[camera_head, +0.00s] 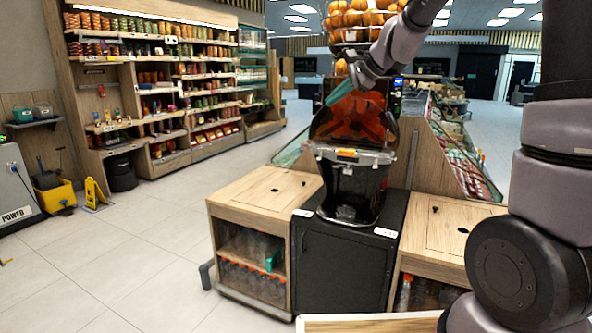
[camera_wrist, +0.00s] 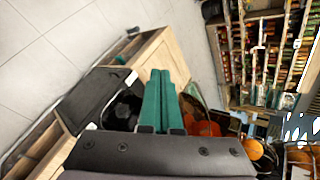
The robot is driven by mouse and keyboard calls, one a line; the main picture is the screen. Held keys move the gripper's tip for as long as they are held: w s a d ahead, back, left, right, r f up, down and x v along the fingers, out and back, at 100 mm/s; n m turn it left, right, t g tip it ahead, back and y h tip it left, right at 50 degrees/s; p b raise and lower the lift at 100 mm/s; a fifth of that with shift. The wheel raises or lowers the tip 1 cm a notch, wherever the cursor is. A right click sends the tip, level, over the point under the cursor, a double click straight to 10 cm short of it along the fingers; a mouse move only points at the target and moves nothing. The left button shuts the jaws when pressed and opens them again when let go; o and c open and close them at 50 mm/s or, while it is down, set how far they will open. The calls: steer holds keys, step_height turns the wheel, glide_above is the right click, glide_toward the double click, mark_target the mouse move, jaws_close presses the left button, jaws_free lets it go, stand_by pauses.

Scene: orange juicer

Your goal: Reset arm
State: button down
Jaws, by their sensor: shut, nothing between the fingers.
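My gripper (camera_head: 341,91) is in front of the upper part of the orange juicer, with its green fingers pointing down and to the left. In the wrist view its two green fingers (camera_wrist: 159,75) lie together, with nothing between them. The juicer (camera_head: 350,185) stands on a black cabinet (camera_head: 342,262). It has an orange-red mechanism behind a dark clear cover and a basket of oranges (camera_head: 352,18) on top. In the wrist view part of the juicer (camera_wrist: 203,127) shows beside and behind the fingers.
Wooden counters (camera_head: 265,187) flank the black cabinet; the left one has bottles with orange caps on a lower shelf. Stocked shelves (camera_head: 165,75) line the back left. A yellow wet-floor sign (camera_head: 95,193) and mop bucket (camera_head: 55,194) stand at far left. The tiled floor between is clear.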

steer(key=s+d+n+h, duration=0.3)
steer(key=s+d, duration=0.4)
steer(key=s, duration=0.7)
steer(key=s+d+r+n+h, duration=0.1)
steer(key=s+d+n, duration=0.4)
steer(key=s, duration=0.9)
steer(key=shift+s+d+t+h, duration=0.3)
steer(key=shift+d+h, duration=0.6)
steer(key=shift+d, duration=0.3)
